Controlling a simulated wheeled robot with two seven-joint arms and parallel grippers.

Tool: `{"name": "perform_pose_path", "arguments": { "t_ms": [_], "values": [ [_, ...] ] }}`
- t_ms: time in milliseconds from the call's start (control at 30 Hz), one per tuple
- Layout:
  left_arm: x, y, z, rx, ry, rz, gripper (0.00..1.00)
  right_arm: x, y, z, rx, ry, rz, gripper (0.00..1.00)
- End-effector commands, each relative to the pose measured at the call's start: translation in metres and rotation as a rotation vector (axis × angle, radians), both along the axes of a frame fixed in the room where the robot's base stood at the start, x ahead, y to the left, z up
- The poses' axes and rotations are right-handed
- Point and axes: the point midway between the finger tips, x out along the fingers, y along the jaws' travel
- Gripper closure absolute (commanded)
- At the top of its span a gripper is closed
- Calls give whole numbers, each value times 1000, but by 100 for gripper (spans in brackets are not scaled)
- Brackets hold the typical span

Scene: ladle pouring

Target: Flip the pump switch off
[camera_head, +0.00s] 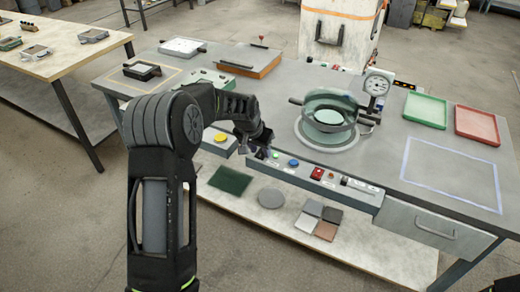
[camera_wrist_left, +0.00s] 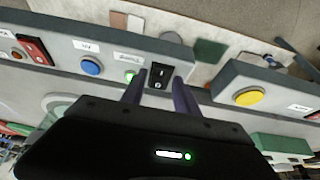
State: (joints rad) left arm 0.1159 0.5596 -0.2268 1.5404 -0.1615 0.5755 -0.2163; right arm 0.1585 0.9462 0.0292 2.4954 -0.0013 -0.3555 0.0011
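The pump switch (camera_wrist_left: 160,77) is a black rocker on the sloped front of a grey control panel, with "I" and "O" marks on its face. A small lit green lamp (camera_wrist_left: 130,77) and a label that seems to read "Pump" are beside it. My left gripper (camera_head: 260,146) is over the panel's left end in the head view. In the left wrist view its two dark fingers (camera_wrist_left: 160,88) are spread, one on each side of the switch, with nothing held. I cannot tell whether they touch it. My right gripper is not in view.
A blue button (camera_head: 293,163) and red switch (camera_head: 317,173) are farther right on the panel. A yellow button (camera_head: 220,138) is on a separate box to the left. A pot on a round base (camera_head: 328,117), a gauge (camera_head: 376,86) and green and red trays (camera_head: 425,109) stand behind.

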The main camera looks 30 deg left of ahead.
Motion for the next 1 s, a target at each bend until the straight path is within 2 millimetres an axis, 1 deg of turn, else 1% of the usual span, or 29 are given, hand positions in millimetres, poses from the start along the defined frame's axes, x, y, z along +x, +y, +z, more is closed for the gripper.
{"name": "perform_pose_path", "arguments": {
  "t_ms": [33, 400, 433, 667, 767, 867, 1000],
  "values": [
    [0, 0, 0, 0, 0, 0, 68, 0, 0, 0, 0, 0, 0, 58],
    [0, 0, 0, 0, 0, 0, 99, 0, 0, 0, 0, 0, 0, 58],
    [0, 0, 0, 0, 0, 0, 100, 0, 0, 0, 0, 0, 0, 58],
    [0, 0, 0, 0, 0, 0, 100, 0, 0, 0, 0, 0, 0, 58],
    [1, 0, 2, 0, 11, 0, 100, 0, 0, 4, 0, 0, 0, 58],
    [3, 0, 5, 0, 47, -1, 100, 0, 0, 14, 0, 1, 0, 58],
    [6, 1, 7, -1, 139, -1, 100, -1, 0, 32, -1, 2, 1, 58]
  ]
}}
